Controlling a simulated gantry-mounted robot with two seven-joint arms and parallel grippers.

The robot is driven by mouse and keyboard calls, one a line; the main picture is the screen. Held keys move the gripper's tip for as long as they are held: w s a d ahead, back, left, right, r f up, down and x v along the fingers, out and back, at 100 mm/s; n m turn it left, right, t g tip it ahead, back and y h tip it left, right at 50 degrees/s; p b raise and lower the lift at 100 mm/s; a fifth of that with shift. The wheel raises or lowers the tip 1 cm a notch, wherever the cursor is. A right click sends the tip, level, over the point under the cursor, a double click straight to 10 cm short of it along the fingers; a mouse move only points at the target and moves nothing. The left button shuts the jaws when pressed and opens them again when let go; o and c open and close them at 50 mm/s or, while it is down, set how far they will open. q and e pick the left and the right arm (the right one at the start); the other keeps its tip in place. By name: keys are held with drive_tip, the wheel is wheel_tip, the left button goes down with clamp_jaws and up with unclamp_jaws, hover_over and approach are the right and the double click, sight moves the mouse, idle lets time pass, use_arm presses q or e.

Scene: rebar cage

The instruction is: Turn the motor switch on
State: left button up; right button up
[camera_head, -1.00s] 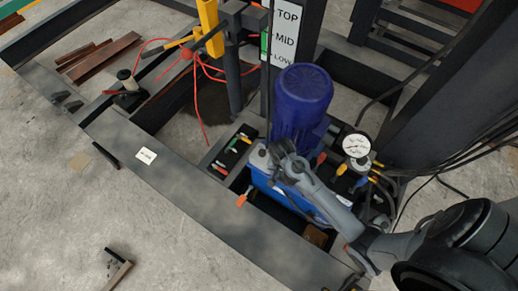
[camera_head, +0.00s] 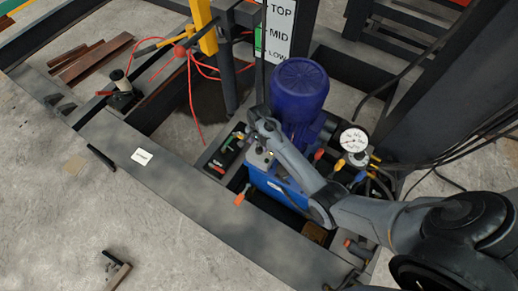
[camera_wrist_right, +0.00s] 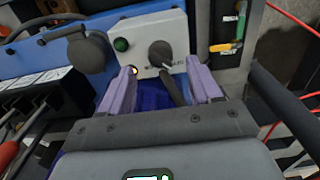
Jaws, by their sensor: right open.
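In the right wrist view, a light grey control panel (camera_wrist_right: 176,30) carries a dark rotary switch (camera_wrist_right: 160,54), a green button or lamp (camera_wrist_right: 121,44) and a small glowing orange lamp (camera_wrist_right: 133,70), partly behind the left finger. My right gripper (camera_wrist_right: 161,68) is open, its two purple fingers on either side of the switch with gaps to it. Whether the fingertips touch the panel is unclear. In the head view, my right gripper (camera_head: 262,130) is over the blue power unit (camera_head: 275,185), beside the blue motor (camera_head: 299,90). It hides most of the switch area. My left gripper is out of view.
A round pressure gauge (camera_head: 353,140) and hoses stand right of the motor. A black valve block with coloured levers (camera_head: 228,150) lies to the left. A TOP/MID/LOW board (camera_head: 279,30) stands behind. Open concrete floor (camera_head: 60,220) is at lower left.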

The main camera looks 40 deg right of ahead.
sight(259, 148)
drive_tip(key=shift+f+b, duration=0.6)
drive_tip(key=shift+f, duration=1.5)
drive_tip(key=shift+c, duration=0.4)
drive_tip(key=c, duration=1)
